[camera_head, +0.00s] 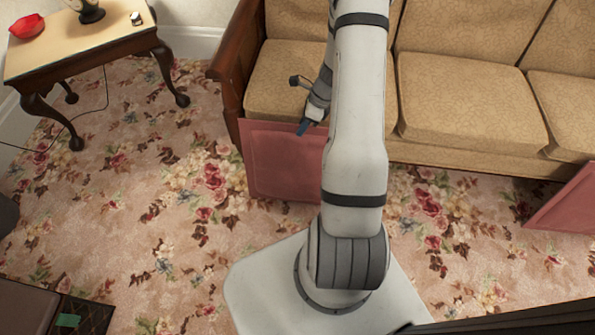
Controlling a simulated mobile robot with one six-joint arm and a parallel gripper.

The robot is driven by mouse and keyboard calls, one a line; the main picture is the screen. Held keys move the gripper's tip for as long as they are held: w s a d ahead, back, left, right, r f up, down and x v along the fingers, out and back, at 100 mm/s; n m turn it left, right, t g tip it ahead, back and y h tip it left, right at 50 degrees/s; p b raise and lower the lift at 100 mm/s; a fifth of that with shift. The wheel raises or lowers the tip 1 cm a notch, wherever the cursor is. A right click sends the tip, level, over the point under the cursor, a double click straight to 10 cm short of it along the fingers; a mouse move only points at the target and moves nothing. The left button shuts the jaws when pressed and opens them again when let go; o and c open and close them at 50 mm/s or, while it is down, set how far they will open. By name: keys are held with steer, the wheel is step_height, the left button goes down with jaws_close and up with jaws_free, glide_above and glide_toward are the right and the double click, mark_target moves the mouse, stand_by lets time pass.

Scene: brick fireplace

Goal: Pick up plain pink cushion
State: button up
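A plain pink cushion (270,162) stands on edge on the carpet, leaning against the sofa's front at the left end. My arm hides its right part. A second pink panel or cushion (568,203) leans at the sofa's right, cut off by the picture edge. My gripper (304,127) is at the first cushion's top edge, with a dark blue fingertip overlapping it in the picture. I cannot tell whether it touches the cushion, or whether the fingers are open or shut.
The tan sofa (470,100) with a wooden arm stands behind the cushions. A wooden side table (85,48) at upper left holds a red item (27,26) and a vase base (88,10). Floral carpet (150,220) is clear at left. A dark edge crosses the lower right.

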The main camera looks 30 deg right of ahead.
steer(key=shift+c, duration=0.4)
jaws_close()
steer(key=shift+s, duration=0.1)
stand_by(1.2)
